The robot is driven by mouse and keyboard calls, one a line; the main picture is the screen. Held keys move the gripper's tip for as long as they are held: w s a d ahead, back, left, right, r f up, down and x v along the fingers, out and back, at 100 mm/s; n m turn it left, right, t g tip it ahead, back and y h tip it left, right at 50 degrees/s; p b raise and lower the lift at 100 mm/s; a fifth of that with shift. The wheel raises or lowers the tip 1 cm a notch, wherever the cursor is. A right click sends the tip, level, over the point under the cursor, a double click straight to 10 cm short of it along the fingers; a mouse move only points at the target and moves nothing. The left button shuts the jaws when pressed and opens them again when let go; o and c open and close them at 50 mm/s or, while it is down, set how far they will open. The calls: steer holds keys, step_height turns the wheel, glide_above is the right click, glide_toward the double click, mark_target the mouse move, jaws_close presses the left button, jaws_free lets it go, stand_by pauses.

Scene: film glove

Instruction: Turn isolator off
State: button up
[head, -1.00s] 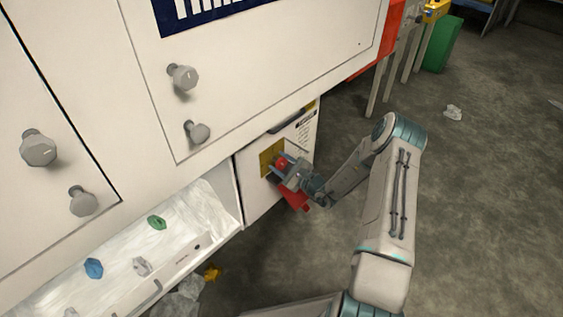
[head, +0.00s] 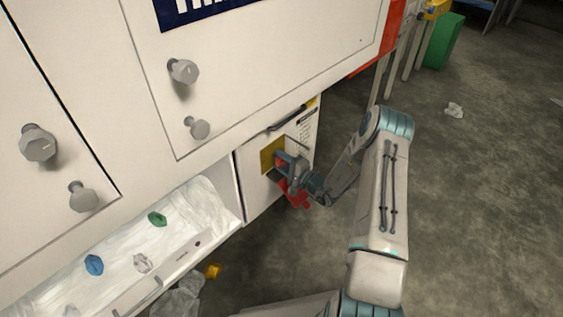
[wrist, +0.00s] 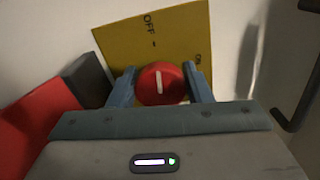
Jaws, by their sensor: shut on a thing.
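The isolator is a round red knob (wrist: 161,84) with a white line, on a yellow plate (wrist: 180,36) marked OFF at the top and, in small letters, apparently ON at the right. In the wrist view the white line stands nearly upright, roughly in line with the OFF mark. My gripper (wrist: 161,88) has one finger on each side of the knob and is shut on it. In the head view the plate (head: 270,152) is on the low white cabinet's face, and my gripper (head: 288,165) largely hides the knob.
A red part (head: 298,196) is just below my gripper; it also shows at left in the wrist view (wrist: 40,118), beside a dark block (wrist: 88,78). A dark handle (head: 287,118) is above the plate. An open tray (head: 120,262) with coloured knobs is at left.

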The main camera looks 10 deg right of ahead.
steer(key=shift+d+n, duration=0.1)
steer(key=shift+n, duration=0.6)
steer(key=o, duration=1)
steer(key=p+v, duration=0.3)
steer(key=v, duration=1)
steer(key=shift+s+d, duration=0.2)
steer(key=shift+s, duration=0.1)
